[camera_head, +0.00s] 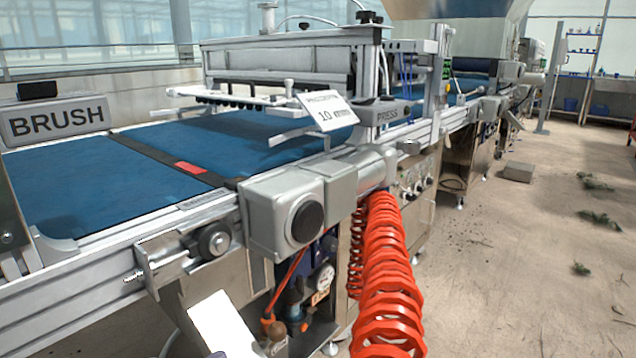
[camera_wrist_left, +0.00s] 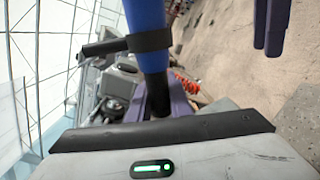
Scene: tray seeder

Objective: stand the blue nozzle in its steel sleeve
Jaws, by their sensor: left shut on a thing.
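The blue nozzle (camera_wrist_left: 147,18) is a blue tube with a black collar and a black lower end. It comes down from the top edge of the left wrist view, and its upper part is out of frame. A dark side arm sticks out to the left from the collar. My left gripper (camera_wrist_left: 163,98) is shut on the nozzle, with dark purple finger parts around its black lower end. In the head view I cannot make out my left gripper or the nozzle clearly. I cannot pick out the steel sleeve for certain in either view. My right gripper is not recognisable.
A coiled red hose (camera_head: 385,270) hangs before the machine. A white panel (camera_head: 225,328) is at the bottom. The floor (camera_head: 500,270) at right is mostly clear.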

